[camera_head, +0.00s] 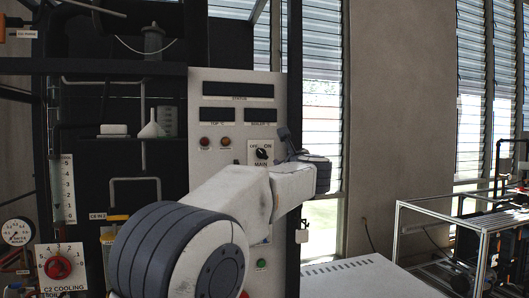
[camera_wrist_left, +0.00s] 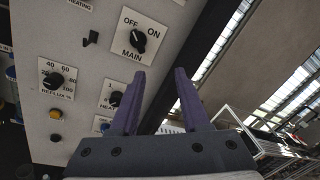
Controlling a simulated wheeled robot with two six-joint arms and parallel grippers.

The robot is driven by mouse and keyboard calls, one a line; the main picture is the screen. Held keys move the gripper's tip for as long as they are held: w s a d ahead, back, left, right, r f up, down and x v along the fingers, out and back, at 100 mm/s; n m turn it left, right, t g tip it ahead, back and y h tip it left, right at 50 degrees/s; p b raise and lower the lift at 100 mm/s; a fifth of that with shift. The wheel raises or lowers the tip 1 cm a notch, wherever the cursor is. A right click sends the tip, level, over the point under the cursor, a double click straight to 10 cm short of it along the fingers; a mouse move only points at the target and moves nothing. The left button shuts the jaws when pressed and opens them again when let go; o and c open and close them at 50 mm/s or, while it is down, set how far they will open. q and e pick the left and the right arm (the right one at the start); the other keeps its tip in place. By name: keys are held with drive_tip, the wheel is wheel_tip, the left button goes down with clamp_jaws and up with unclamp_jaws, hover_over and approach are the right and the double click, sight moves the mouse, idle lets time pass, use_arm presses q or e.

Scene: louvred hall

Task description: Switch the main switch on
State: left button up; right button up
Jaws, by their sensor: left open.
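The main switch (camera_head: 262,153) is a black rotary knob on a white plate marked OFF and MAIN, on the light control panel. It also shows in the left wrist view (camera_wrist_left: 137,42), with OFF and ON printed beside it. I cannot tell for sure which mark the knob points at. My left gripper (camera_head: 284,138) is just right of the switch in the head view, partly hidden by its own wrist. In the left wrist view its two purple fingers (camera_wrist_left: 160,73) are apart and empty. The knob lies beyond the left fingertip, apart from it. My right gripper is not in view.
The panel (camera_head: 210,165) also carries displays, a red and an orange button (camera_head: 226,142), and other knobs such as the reflux knob (camera_wrist_left: 56,81). A red cooling knob (camera_head: 58,267) is at lower left. A metal frame (camera_head: 440,215) stands right.

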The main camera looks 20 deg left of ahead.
sight(263, 154)
use_arm(q)
drive_tip(key=w+a+n+p, duration=0.1)
drive_tip(key=w+a+p, duration=0.1)
drive_tip(key=a, duration=0.1)
drive_tip(key=w+a+n+g+y+p, duration=0.1)
drive_tip(key=w+a+p, duration=0.1)
drive_tip(key=w+p, duration=0.1)
drive_tip(key=w+a+r+n+p, duration=0.1)
drive_tip(key=w+a+n+p, duration=0.1)
drive_tip(key=a+p, duration=0.1)
drive_tip(key=shift+w+a+y, duration=0.2)
drive_tip(key=shift+a+y, duration=0.1)
drive_tip(key=shift+f+b, duration=0.25)
drive_tip(key=shift+b, duration=0.15)
drive_tip(key=shift+w+a, duration=0.2)
drive_tip(key=shift+w, duration=0.1)
clamp_jaws()
idle(0.8)
